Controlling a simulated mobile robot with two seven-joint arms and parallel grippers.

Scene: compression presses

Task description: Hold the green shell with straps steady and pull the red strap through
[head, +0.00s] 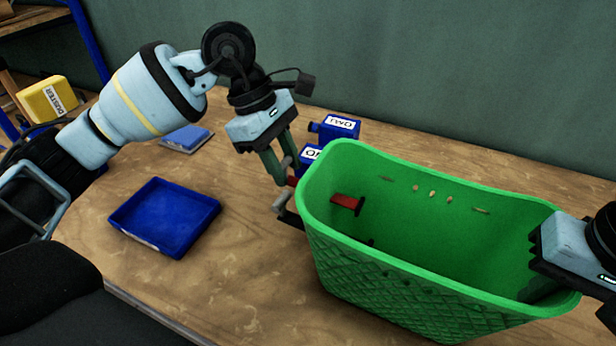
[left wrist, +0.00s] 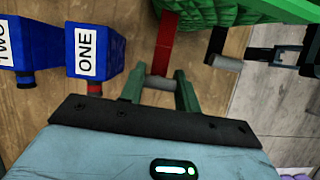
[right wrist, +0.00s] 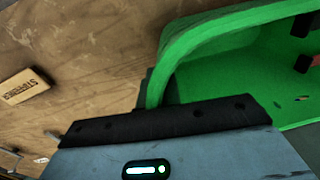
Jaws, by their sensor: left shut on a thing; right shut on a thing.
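The green shell (head: 420,290) is an open basket-like tub standing on the table. The red strap (head: 348,203) shows inside its left end wall, and its outer part (left wrist: 165,42) runs to a grey bar (left wrist: 160,83). My left gripper (head: 285,180), outside that wall, is shut on the red strap's grey-barred end; the fingers also show in the left wrist view (left wrist: 160,95). Another grey bar (left wrist: 226,62) on a dark strap hangs beside it. My right gripper (head: 538,280) is shut on the shell's right-end rim; its fingertips are mostly hidden. The rim shows in the right wrist view (right wrist: 185,45).
Blue boxes marked ONE (left wrist: 95,52) and TWO (head: 338,127) stand close behind the left gripper. An empty blue tray (head: 165,217) lies left of the shell, with bare table between. A yellow DUSTER box (head: 48,100) and a STAPLER box (right wrist: 24,86) stand farther off.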

